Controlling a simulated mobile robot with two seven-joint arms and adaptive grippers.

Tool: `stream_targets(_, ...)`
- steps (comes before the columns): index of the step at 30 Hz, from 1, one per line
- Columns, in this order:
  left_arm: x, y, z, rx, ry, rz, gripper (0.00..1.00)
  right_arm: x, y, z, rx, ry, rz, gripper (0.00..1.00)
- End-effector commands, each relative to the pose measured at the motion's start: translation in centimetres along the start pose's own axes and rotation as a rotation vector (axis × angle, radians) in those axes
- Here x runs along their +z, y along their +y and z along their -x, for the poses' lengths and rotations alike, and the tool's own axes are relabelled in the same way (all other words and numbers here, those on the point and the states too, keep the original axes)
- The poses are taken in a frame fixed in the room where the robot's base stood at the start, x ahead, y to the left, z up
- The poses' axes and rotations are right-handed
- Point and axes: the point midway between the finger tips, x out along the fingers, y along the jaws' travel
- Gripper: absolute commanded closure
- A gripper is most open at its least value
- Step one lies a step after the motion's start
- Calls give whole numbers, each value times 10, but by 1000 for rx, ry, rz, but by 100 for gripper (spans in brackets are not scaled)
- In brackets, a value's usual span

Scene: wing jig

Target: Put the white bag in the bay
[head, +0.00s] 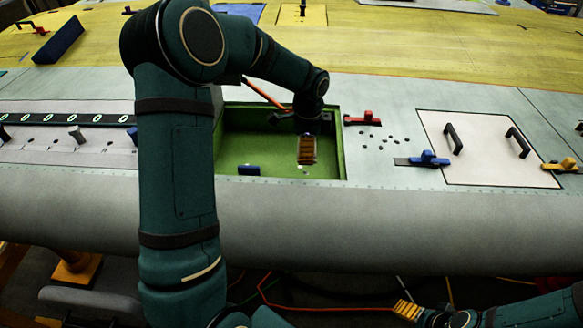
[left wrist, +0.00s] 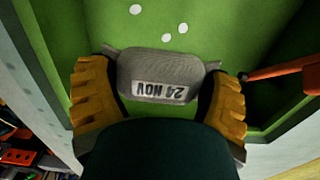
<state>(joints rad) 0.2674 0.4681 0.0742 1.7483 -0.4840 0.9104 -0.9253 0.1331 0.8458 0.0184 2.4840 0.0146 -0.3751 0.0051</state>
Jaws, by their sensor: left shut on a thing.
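The white bag (left wrist: 160,75) looks pale grey in the left wrist view, with a label reading "24 NOV" upside down. My left gripper (head: 307,150) is shut on it, one yellow finger pad at each side. In the head view this gripper reaches down into the green bay (head: 240,145), right of its middle, and hides most of the bag. The bay's green floor also shows behind the bag in the left wrist view (left wrist: 220,25); whether the bag touches it I cannot tell. My right gripper (head: 410,309) is low at the right, below the wing, its opening unclear.
An orange rod (head: 264,94) slants over the bay's back edge. A small blue block (head: 248,170) is at the bay's front edge. A red clamp (head: 364,118) and a blue clamp (head: 429,159) stand right of the bay, near a white handled panel (head: 488,150).

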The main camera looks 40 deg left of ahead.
Motion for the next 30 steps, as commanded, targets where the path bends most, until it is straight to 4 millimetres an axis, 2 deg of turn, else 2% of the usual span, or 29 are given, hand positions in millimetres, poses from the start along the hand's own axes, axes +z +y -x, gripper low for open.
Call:
stream_targets(1,0,1,-11,5,-2,-1,56,0,0,-2,0,0,0,29)
stream_targets(6,0,1,-40,3,-1,0,56,0,1,-4,1,0,0,29)
stream_targets(14,0,0,-61,2,-1,-1,56,0,2,-5,1,1,1,29)
stream_targets(21,0,1,-91,3,-1,0,56,1,2,-8,1,1,1,29)
stream_targets(30,0,0,-92,0,0,0,56,1,3,-9,2,1,1,29)
